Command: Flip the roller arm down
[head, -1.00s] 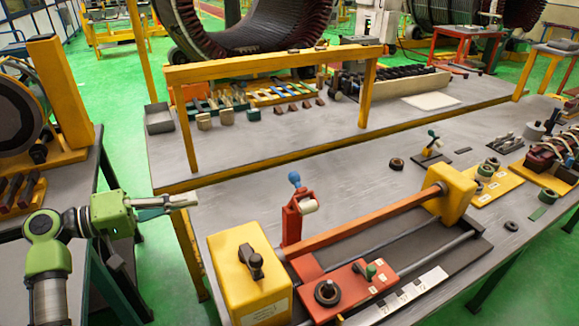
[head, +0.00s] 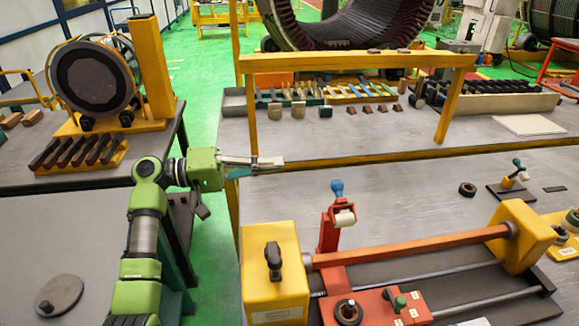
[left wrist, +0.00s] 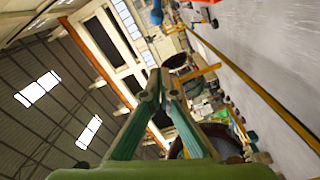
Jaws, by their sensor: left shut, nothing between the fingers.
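The roller arm (head: 327,237) is a red upright piece with a white roller (head: 344,218) and a blue knob (head: 337,187) on top. It stands up at the rear left of the red carriage (head: 375,306) on the winding machine. My left gripper (head: 278,162) is shut and empty, in the air to the left of the blue knob and a little higher in the picture, apart from it. In the left wrist view its fingertips (left wrist: 160,82) come together with nothing between them. My right gripper is not in view.
A yellow block (head: 275,280) with a black handle stands left of the carriage. A red bar (head: 410,249) runs to another yellow block (head: 521,236) at the right. A yellow frame (head: 355,61) stands behind. Bare grey tabletop (head: 410,195) lies behind the machine.

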